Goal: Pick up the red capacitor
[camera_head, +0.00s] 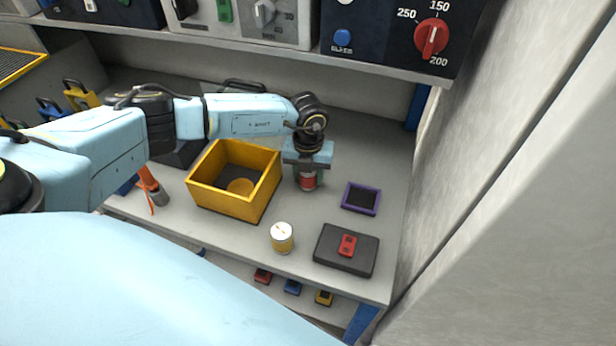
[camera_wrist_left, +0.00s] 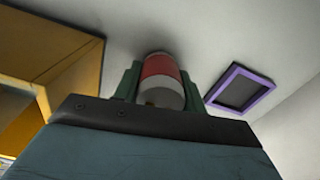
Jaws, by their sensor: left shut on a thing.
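The red capacitor (camera_head: 307,181) is a small upright cylinder with a red band and pale end. It is on or just above the grey worktop; I cannot tell which. My left gripper (camera_head: 308,175) reaches down over it from above and is shut on it. In the left wrist view the capacitor (camera_wrist_left: 162,80) sits between the two green fingers (camera_wrist_left: 160,85), its red side and light grey end showing. Part of it is hidden by the gripper. My right gripper is not in view.
A yellow open bin (camera_head: 232,205) stands left of the gripper. A purple-rimmed tray (camera_head: 361,198) lies to its right. A white and yellow cylinder (camera_head: 282,239) stands in front, beside a dark box (camera_head: 334,262) with a red piece. A shelf with instrument panels (camera_head: 330,62) overhangs the back.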

